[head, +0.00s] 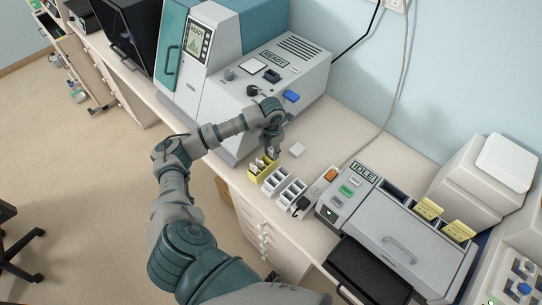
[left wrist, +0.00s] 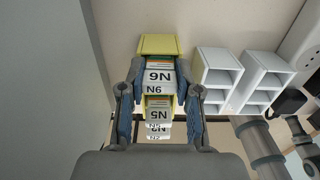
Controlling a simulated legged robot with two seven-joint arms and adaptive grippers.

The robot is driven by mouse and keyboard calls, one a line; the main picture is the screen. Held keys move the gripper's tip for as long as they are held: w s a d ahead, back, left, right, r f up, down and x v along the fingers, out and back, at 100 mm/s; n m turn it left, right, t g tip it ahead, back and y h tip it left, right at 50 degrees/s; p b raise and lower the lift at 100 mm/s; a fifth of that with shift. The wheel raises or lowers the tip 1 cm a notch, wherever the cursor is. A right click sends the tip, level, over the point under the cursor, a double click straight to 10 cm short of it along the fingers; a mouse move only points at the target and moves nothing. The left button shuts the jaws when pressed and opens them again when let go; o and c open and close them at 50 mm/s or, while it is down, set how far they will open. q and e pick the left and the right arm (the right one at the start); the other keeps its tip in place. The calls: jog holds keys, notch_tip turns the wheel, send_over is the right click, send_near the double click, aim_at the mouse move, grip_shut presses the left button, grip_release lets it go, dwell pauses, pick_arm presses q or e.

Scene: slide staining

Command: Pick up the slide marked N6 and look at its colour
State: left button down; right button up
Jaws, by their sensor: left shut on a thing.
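The slide marked N6 (left wrist: 158,78) is between the fingers of my left gripper (left wrist: 157,90) in the left wrist view. Its white label shows the mark twice, once upside down. The gripper is shut on it. In the head view, the gripper (head: 272,150) points down over the yellow slide rack (head: 268,176). The rack also shows in the left wrist view (left wrist: 158,43). The slide marked N5 (left wrist: 158,111) and other white-labelled slides stand in a row nearer the wrist camera. I cannot tell whether N6 is clear of the rack.
White racks (head: 291,192) stand beside the yellow one. A machine reading IDLE (head: 345,200) is to the right, and a large machine reading READY (head: 270,75) is behind. A small white square (head: 297,150) lies on the bench. The bench's front edge is close to the racks.

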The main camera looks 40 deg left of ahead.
pick_arm(q)
jog(key=shift+d+r, duration=0.2)
jog(key=shift+r, duration=0.1)
jog(key=r, duration=0.8)
jog(key=shift+a+r+b, duration=0.3)
jog(key=shift+r+b, duration=0.05)
jog(key=shift+b, duration=0.05)
jog(key=shift+d+r, duration=0.1)
jog(key=shift+r, duration=0.3)
jog(key=shift+d, duration=0.15)
